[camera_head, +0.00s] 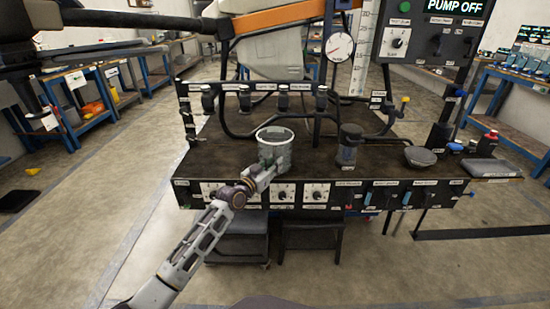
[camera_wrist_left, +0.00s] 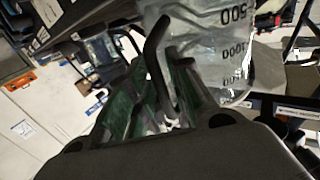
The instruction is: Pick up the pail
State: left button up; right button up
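The pail (camera_head: 274,153) is a pale translucent container with a dark round top opening. It stands upright on the dark bench top (camera_head: 320,163), near the front edge. My left gripper (camera_head: 266,174) is at the pail's near side, low against its front in the head view. In the left wrist view the pail's wall (camera_wrist_left: 222,45), marked 500 and 1000, is just beyond the green-padded fingers (camera_wrist_left: 155,95). The fingers stand apart with a gap between them; a dark curved bar rises there. Whether they touch the pail is unclear. My right gripper is not in view.
A dark-topped canister (camera_head: 347,146) stands right of the pail, and a dark round bowl (camera_head: 420,157) farther right. A rack of labelled valves (camera_head: 262,88) and dark hoses are behind. A gauge (camera_head: 340,46) and the pump panel (camera_head: 430,30) rise above. Knobs line the bench front.

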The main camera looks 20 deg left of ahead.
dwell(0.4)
pick_arm(q)
grip_shut()
jog(key=shift+r, duration=0.1)
